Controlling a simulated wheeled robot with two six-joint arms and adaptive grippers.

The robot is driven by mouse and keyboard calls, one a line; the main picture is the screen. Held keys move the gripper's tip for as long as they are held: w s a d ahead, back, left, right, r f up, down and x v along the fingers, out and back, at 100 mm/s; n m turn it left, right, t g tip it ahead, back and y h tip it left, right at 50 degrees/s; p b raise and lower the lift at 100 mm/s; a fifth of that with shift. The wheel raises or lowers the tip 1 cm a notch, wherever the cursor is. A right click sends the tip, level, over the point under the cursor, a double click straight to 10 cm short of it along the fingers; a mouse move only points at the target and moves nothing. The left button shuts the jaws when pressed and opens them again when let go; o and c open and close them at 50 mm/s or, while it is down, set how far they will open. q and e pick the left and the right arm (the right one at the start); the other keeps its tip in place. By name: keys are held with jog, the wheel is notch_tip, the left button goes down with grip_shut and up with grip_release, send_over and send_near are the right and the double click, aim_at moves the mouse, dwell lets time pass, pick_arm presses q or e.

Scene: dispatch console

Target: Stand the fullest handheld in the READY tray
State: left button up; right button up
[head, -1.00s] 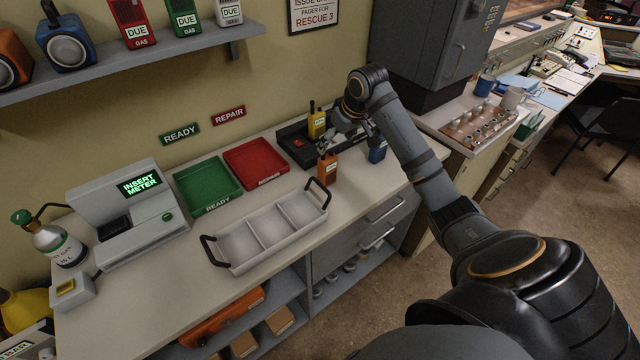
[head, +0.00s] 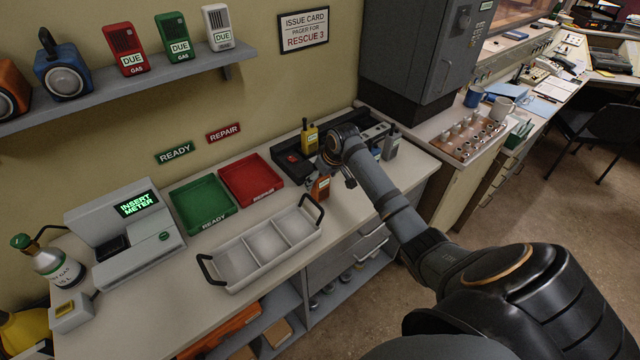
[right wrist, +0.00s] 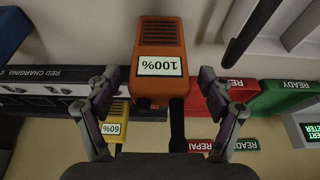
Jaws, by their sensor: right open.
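An orange handheld (head: 319,188) stands on the counter in front of the dark charger, partly covered by my right arm. In the right wrist view the orange handheld (right wrist: 160,40) reads 100%, upside down. My right gripper (head: 325,168) is open at it; in the right wrist view its fingers (right wrist: 160,80) lie on either side, with no clear grip. A yellow handheld (head: 309,138) stands in the charger; its label reads 60% (right wrist: 111,128). A grey handheld (head: 391,147) and a mostly hidden blue one (head: 376,153) stand farther right. The green READY tray (head: 215,222) is empty. My left gripper is not in view.
The red REPAIR tray (head: 265,195) adjoins the READY tray. A white three-part carrier (head: 233,287) with raised black handles stands in front of both. The INSERT METER unit (head: 130,245) is at left. A shelf (head: 120,85) with lamps and gas meters hangs above.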

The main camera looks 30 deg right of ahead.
jog(key=shift+d, duration=0.1)
jog(key=c, duration=1.6)
jog(key=shift+w+r+b, duration=0.1)
jog(key=shift+r+b, duration=0.4)
jog(key=shift+r, duration=0.05)
jog(key=s+a+r+b, duration=0.1)
jog(key=s+r+b, duration=0.1)
jog(key=s+r, duration=0.2)
jog(key=s+a+r+b, duration=0.1)
jog(key=s+r+b, duration=0.1)
jog(key=s+r, duration=0.2)
jog(key=s+a+r+b, duration=0.1)
jog(key=s+r+b, duration=0.2)
jog(key=s, duration=0.3)
jog(key=shift+r, duration=0.45)
